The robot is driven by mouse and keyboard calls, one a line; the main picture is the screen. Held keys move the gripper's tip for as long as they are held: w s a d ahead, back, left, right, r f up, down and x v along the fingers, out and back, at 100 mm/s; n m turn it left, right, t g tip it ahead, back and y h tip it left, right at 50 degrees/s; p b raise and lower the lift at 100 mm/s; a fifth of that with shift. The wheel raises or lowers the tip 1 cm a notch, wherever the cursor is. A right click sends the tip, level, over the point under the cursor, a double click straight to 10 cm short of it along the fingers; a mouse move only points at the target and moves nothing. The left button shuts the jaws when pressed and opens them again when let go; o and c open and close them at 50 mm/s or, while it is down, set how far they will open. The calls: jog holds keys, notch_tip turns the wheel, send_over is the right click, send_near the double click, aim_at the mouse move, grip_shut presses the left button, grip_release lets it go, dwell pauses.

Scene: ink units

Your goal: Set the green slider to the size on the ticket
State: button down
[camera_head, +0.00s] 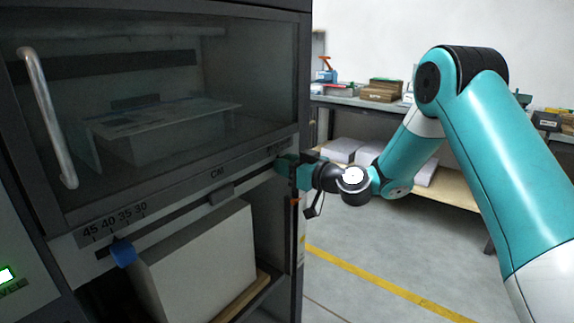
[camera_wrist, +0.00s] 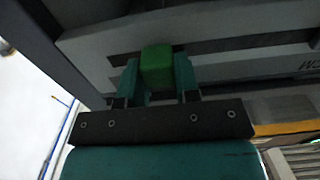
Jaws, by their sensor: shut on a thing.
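The green slider (camera_wrist: 157,66) shows in the wrist view as a small block on a slot in the machine front. My gripper (camera_wrist: 158,82) is shut on it, with one teal finger on each side. In the head view my gripper (camera_head: 287,170) is at the right end of the machine's slotted rail, and the green slider cannot be told apart from the teal fingers there. The scale marks beside it are too small or hidden to read. I cannot make out a ticket in either view.
A blue slider (camera_head: 123,252) sits on the same rail at the left, under a scale reading 45, 40, 35, 30. Above is a glass door with a metal handle (camera_head: 48,118). A white paper stack (camera_head: 195,268) stands below the rail. A bench (camera_head: 350,102) stands behind.

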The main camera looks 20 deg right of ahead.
jog(key=shift+w+d+b, duration=0.8)
jog(key=shift+d, duration=0.25)
jog(key=c, duration=0.8)
grip_release()
jog(key=shift+c, duration=0.2)
jog(key=b+v, duration=0.7)
jog(key=v, duration=1)
jog(key=shift+s+b, duration=0.2)
jog(key=shift+b, duration=0.15)
